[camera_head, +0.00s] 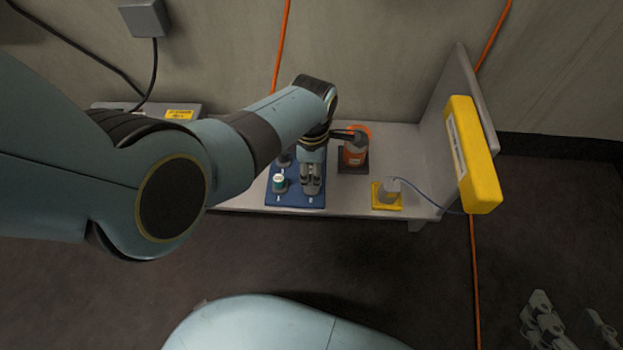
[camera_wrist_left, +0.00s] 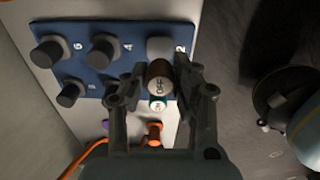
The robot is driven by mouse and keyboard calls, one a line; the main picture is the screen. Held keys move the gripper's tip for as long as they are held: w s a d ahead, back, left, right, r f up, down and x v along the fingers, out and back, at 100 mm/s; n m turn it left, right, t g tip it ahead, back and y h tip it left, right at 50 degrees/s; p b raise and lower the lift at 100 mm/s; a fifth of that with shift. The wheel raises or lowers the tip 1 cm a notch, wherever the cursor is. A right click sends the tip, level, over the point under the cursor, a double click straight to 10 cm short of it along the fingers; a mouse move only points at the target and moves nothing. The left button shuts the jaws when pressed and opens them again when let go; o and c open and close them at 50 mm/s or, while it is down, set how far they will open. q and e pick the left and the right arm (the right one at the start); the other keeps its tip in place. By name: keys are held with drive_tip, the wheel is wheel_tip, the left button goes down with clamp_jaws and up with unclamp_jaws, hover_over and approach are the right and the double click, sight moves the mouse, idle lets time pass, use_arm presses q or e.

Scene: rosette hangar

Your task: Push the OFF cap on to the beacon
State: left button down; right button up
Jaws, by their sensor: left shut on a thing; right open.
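My left gripper (camera_head: 312,188) is over the right part of a blue numbered board (camera_head: 285,200). It is shut on a dark round cap marked OFF (camera_wrist_left: 160,84), seen between the fingers in the left wrist view. The cap is hidden in the head view. The orange beacon (camera_head: 356,151) stands upright on a dark base, to the right of the blue board and apart from the gripper. My right gripper (camera_head: 572,325) is open and empty at the lower right, over the floor.
The blue board carries several grey knobs, one dark (camera_wrist_left: 70,93), and a teal-and-white piece (camera_head: 279,183). A yellow box (camera_head: 473,155) is fixed to an upright panel.

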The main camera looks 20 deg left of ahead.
use_arm(q)
drive_tip(key=shift+r+p, duration=0.6)
drive_tip(key=shift+r, duration=0.2)
use_arm(e)
drive_tip(key=shift+w+r, duration=0.2)
drive_tip(key=shift+r, duration=0.65)
